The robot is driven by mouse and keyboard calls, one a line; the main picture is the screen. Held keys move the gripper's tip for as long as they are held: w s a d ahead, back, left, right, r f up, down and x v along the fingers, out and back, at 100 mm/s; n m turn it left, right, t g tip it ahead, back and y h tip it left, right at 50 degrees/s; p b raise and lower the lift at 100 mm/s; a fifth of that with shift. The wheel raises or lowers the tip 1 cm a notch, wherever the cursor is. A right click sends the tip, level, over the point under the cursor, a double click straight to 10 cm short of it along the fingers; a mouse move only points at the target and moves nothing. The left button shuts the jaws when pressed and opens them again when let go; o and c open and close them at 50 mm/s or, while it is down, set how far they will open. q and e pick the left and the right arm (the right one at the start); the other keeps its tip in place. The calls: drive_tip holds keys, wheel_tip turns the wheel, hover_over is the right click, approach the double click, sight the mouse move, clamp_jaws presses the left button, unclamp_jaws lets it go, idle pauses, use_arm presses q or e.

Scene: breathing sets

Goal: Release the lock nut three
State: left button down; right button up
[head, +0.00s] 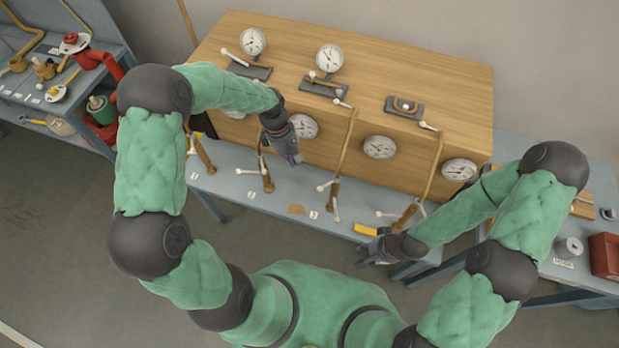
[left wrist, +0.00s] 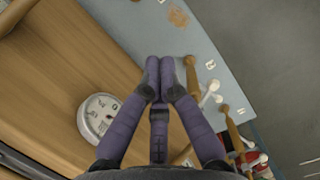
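In the head view several brown posts with white levers stand along the bench front by small labels. The third post from the left (head: 334,193) has white levers near its top and foot; its lock nut is too small to make out. My left gripper (head: 297,160) hangs before the wooden cabinet, between the second post (head: 265,176) and the third. In the left wrist view the fingertips of this gripper (left wrist: 160,64) are together with nothing between them; a brown post (left wrist: 192,76) is just beyond. My right gripper (head: 366,252) is open and empty near the bench's front edge.
The wooden cabinet (head: 400,75) carries gauges on its top and front, such as a front gauge (head: 380,147). A yellow block (head: 366,230) lies on the grey-blue bench (head: 225,182) by my right gripper. Side benches hold red pipework (head: 103,63) and a red bin (head: 606,256).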

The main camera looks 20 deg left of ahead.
sight(320, 189)
use_arm(q)
drive_tip(key=s+d+f, duration=0.1)
drive_tip(key=d+f, duration=0.5)
drive_tip(key=f, duration=0.3)
drive_tip(key=shift+s, duration=0.35)
drive_tip(key=shift+d, duration=0.15)
drive_tip(key=shift+d, duration=0.1)
